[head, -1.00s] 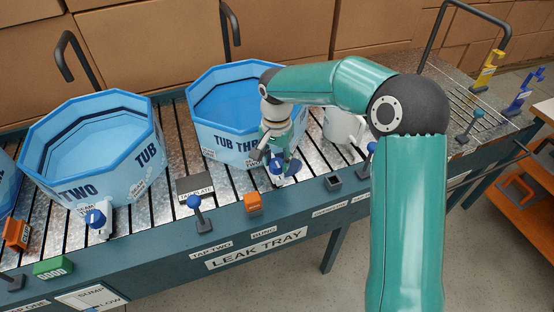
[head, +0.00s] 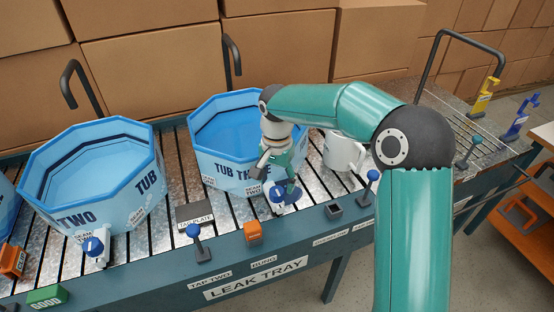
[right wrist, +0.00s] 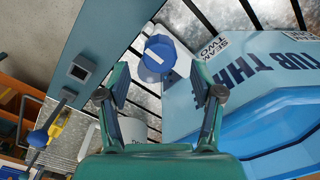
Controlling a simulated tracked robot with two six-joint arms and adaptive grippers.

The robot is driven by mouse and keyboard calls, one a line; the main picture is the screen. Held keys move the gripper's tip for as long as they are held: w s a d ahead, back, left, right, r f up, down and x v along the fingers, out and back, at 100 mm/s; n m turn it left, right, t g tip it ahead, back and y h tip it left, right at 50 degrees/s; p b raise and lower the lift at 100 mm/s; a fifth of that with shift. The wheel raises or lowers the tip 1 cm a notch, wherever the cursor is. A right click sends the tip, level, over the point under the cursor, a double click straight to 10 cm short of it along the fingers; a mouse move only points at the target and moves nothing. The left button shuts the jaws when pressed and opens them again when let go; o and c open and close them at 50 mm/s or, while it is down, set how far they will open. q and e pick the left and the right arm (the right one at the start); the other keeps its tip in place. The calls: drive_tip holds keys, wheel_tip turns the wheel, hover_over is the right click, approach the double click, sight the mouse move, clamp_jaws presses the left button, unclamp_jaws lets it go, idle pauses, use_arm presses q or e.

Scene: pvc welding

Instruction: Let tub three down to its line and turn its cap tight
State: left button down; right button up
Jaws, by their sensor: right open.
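Tub three (head: 222,170) is a light-blue octagonal tub with a darker blue rim, standing on the slatted bench. My right gripper (head: 276,172) is open and empty, close above and behind the cap. In the right wrist view, its two fingers (right wrist: 161,95) stand apart, with the cap beyond their tips. My left gripper is not in view.
Tub two (head: 118,205) stands to the left with its own blue cap (head: 93,246). A blue-knobbed lever (head: 195,232), an orange block (head: 253,233) and a dark square block (head: 333,211) line the front edge. A white jug (head: 343,155) stands right of tub three.

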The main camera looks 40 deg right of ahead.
sight(277, 190)
wheel_tip(277, 190, up, 9)
idle(0.3)
idle(0.5)
